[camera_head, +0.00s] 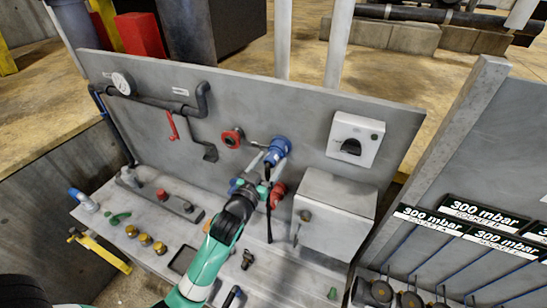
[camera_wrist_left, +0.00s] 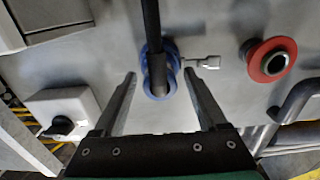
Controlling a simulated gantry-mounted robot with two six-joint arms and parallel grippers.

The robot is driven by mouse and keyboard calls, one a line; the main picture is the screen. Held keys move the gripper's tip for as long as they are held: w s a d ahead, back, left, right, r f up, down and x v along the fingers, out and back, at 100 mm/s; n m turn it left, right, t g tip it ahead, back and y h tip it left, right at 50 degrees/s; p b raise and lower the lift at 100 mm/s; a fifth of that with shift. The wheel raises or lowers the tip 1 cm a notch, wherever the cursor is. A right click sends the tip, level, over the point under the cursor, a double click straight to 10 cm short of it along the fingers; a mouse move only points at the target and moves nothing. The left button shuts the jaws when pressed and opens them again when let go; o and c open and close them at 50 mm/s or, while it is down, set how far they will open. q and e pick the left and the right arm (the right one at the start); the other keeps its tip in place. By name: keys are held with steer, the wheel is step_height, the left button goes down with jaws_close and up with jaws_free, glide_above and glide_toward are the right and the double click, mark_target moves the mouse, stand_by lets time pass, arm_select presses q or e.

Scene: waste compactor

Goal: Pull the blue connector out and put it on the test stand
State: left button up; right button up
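The blue connector (camera_head: 278,149) sits on the upright grey panel, with a black cable hanging down from it. My left gripper (camera_head: 263,167) is just in front of and below it. In the left wrist view the blue connector (camera_wrist_left: 155,84) shows between the two fingers of my left gripper (camera_wrist_left: 160,75). The fingers are apart, with a gap on each side of it, so the gripper looks open and not closed on it. The cable crosses the view above the connector. My right gripper is not in view. I cannot tell which item is the test stand.
A red flange (camera_head: 231,138) and a grey switch box (camera_head: 355,139) flank the connector. A grey box (camera_head: 334,211) stands at lower right. Pipes and a gauge (camera_head: 122,83) are at left. Valves and brass fittings (camera_head: 145,240) crowd the bench. A rack labelled 300 mbar (camera_head: 480,214) stands at right.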

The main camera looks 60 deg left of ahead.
arm_select(q)
jaws_close()
steer(key=shift+s+d, duration=0.1)
steer(key=shift+s+d, duration=0.15)
steer(key=shift+s, duration=0.05)
stand_by(0.7)
steer(key=shift+p+v, duration=0.5)
steer(key=shift+v, duration=2.4)
